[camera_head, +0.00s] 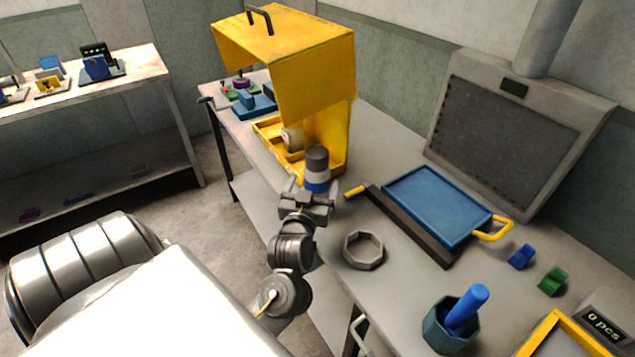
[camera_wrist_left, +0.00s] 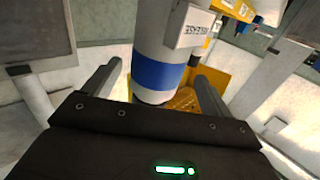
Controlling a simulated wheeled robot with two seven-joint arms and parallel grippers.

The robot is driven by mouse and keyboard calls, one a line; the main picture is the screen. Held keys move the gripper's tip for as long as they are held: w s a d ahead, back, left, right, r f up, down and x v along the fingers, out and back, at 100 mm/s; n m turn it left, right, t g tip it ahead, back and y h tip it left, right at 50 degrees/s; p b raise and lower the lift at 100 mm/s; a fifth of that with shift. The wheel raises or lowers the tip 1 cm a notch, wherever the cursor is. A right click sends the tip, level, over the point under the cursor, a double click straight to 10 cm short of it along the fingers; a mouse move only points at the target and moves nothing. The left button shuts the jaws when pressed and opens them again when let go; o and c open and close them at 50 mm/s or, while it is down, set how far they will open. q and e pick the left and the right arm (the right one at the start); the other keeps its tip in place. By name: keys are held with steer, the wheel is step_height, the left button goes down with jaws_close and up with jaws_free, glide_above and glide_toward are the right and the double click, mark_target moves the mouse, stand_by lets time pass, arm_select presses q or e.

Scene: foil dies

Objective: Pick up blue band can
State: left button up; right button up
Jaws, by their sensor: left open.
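The blue band can (camera_head: 316,168) stands upright at the front of the yellow machine, with a dark grey top and a blue band low on its side. In the left wrist view the can (camera_wrist_left: 162,70) shows a pale body with a wide blue band and a white label. My left gripper (camera_head: 312,189) is open at the near side of the can. In the wrist view its two fingers stand on either side of the can, with gaps visible. The can's far side is hidden. My right gripper is not in view.
The yellow machine (camera_head: 312,75) with its raised hood stands just behind the can. On the bench to the right are a blue tray (camera_head: 428,200), a grey octagonal ring (camera_head: 363,250) and a dark pot (camera_head: 450,325) holding a blue rod. A shelf (camera_head: 100,90) stands at left.

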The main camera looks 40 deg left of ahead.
arm_select(q)
steer(key=shift+w+a+r, duration=0.1)
steer(key=shift+w+r, duration=0.05)
steer(key=shift+w, duration=0.15)
steer(key=p+x, duration=0.1)
steer(key=x, duration=0.3)
steer(key=shift+w+f, duration=0.25)
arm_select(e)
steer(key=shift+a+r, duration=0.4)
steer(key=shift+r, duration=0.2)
arm_select(q)
steer(key=c, duration=1.4)
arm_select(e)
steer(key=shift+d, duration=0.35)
arm_select(q)
steer(key=shift+r, duration=0.1)
